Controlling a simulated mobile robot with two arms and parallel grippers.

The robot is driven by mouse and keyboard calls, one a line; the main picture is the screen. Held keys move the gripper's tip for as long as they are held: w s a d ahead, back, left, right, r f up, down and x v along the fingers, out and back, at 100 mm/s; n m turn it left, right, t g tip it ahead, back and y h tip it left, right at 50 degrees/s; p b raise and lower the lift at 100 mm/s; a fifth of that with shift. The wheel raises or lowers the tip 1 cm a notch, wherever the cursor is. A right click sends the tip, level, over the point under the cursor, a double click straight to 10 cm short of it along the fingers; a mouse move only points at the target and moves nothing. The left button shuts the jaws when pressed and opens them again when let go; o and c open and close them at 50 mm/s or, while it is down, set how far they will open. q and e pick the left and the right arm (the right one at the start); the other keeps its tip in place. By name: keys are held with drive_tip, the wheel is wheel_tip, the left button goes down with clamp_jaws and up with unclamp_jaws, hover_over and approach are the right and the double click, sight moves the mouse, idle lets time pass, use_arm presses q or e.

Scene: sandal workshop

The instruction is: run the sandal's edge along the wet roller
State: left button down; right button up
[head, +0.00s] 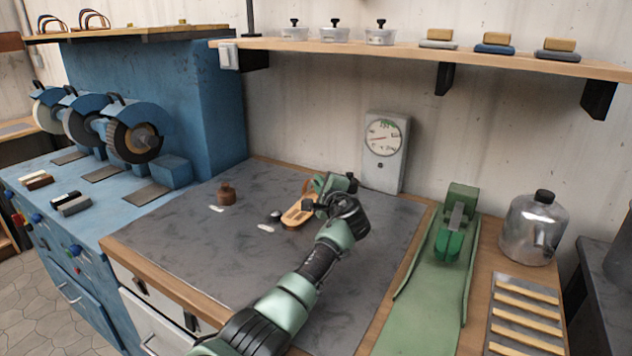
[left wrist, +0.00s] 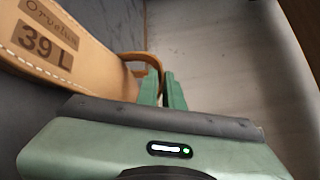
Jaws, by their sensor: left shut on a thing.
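A tan sandal (head: 298,212) is at my left gripper (head: 325,190), over the grey work mat; I cannot tell whether it touches the mat. In the left wrist view my left gripper (left wrist: 163,88) is shut on a strap at the edge of the sandal (left wrist: 90,55). Its insole is marked "39 L". A green device (head: 455,225) with a long green bed stands to the right of my left gripper, apart from it. No roller can be clearly made out there, so I cannot tell whether this is the wet roller. My right gripper is not in view.
The grey mat (head: 190,255) carries a small brown pot (head: 227,193) and pale scraps. A dial gauge box (head: 385,150) stands behind. A metal can (head: 533,228) and a slatted rack (head: 528,310) are at right. Blue grinding wheels (head: 135,135) are at left.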

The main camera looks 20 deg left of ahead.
use_arm(q)
drive_tip(key=shift+w+d, duration=0.1)
drive_tip(key=shift+d, duration=0.2)
drive_tip(key=shift+d+p, duration=0.1)
drive_tip(key=shift+p, duration=0.2)
drive_tip(key=shift+r, duration=0.1)
drive_tip(key=shift+a+r, duration=0.1)
drive_tip(key=shift+a, duration=0.15)
drive_tip(key=shift+w+a+p, duration=0.1)
drive_tip(key=shift+a+p, duration=0.2)
drive_tip(key=shift+a, duration=0.05)
idle(1.4)
drive_tip(key=shift+w, duration=0.1)
idle(0.4)
drive_tip(key=shift+w+a+b, duration=0.15)
drive_tip(key=shift+w+b, duration=0.25)
drive_tip(key=shift+b, duration=0.15)
drive_tip(key=shift+w+a, duration=0.1)
drive_tip(key=shift+a, duration=0.1)
drive_tip(key=shift+a+f+b, duration=0.1)
drive_tip(key=shift+f+b, duration=0.1)
drive_tip(key=shift+b, duration=0.15)
